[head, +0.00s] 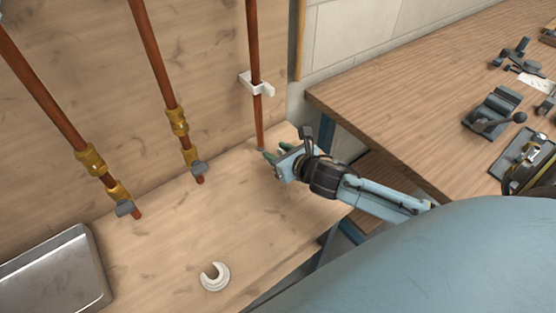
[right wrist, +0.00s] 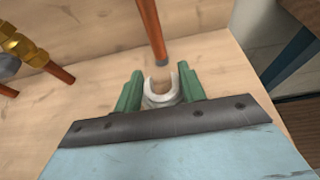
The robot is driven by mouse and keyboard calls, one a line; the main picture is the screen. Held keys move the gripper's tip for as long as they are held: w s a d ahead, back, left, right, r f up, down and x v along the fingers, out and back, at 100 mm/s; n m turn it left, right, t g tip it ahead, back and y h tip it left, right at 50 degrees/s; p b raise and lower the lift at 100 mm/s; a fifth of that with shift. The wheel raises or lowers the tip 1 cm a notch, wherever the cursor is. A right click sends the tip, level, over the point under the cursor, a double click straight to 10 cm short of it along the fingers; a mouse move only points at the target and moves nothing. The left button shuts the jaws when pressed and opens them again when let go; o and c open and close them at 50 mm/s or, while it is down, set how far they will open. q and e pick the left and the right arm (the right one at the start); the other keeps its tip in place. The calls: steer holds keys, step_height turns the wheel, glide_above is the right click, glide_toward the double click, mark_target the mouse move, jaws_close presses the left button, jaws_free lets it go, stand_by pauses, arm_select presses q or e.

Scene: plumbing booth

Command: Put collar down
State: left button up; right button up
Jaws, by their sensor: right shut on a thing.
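My right gripper (head: 275,153) is beside the lower end of the rightmost copper pipe (head: 254,40) in the head view. In the right wrist view, its green fingers (right wrist: 160,92) are shut on a white C-shaped collar (right wrist: 161,100). The collar's open side faces the pipe (right wrist: 153,30), whose grey lower end is just beyond it; they look apart. The held collar is hard to see in the head view. Another white C-shaped collar (head: 222,284) lies on the wooden bench (head: 180,245). My left gripper is not in view.
Two more copper pipes with brass fittings (head: 178,122) (head: 90,160) hang left along the wooden back panel. A white clip (head: 256,85) holds the rightmost pipe. A metal tray (head: 50,278) is at bottom left. Tools such as a vise (head: 492,112) lie on the right table (head: 400,90).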

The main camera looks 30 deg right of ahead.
step_height(320, 180, down, 3)
steer(key=shift+r+b, duration=0.2)
steer(key=shift+b, duration=0.15)
steer(key=o, duration=1.3)
steer(key=shift+o, duration=0.2)
steer(key=shift+r, duration=0.1)
steer(key=p+v, duration=0.1)
steer(key=v, duration=0.9)
steer(key=shift+s+p, duration=0.35)
steer(key=shift+p, duration=0.05)
steer(key=shift+s+r, duration=0.3)
steer(key=shift+s, duration=0.3)
